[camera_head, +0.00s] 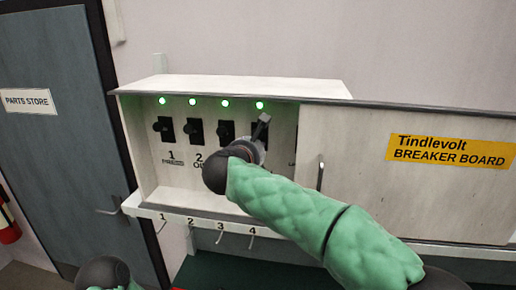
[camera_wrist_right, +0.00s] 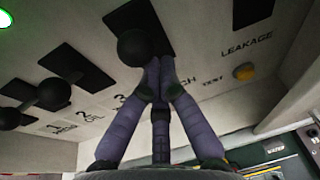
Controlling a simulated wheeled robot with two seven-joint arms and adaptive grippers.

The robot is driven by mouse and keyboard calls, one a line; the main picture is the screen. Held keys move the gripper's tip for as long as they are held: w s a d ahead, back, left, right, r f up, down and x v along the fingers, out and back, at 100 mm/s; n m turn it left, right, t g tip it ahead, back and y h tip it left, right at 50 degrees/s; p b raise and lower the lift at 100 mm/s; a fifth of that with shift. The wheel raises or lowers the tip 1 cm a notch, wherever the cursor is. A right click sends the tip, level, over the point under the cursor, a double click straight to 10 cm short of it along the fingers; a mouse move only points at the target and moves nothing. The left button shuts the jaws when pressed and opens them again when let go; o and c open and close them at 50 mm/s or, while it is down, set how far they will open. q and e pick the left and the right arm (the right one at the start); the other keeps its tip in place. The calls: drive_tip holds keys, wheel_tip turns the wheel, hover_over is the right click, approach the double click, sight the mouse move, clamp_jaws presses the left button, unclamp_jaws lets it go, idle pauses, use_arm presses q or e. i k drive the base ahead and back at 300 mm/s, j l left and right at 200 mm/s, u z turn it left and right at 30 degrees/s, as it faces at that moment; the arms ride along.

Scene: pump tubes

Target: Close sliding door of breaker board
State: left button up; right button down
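The breaker board's white sliding door (camera_head: 380,205) covers the right part of the cabinet in the head view. It bears a yellow "Tindlevolt BREAKER BOARD" label and a slim handle (camera_head: 320,172) near its left edge. The left part is uncovered. My right arm reaches across the door's lower left, its wrist in front of the fourth breaker switch. In the wrist view, my right gripper (camera_wrist_right: 161,78) has its fingertips together beside a black ball knob (camera_wrist_right: 135,47); whether they touch it is unclear. A dark joint and green sleeve of my left arm show bottom left; its fingers do not.
Black switches (camera_head: 166,129) stick out under lit green lamps (camera_head: 225,104). A ledge with hooks (camera_head: 236,238) runs below. A yellow button (camera_wrist_right: 245,71) sits near the "LEAKAGE TEST" label. A grey-blue door (camera_head: 60,150) stands left.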

sight(418, 175)
drive_tip(key=k+j, duration=0.6)
drive_tip(key=k, duration=0.15)
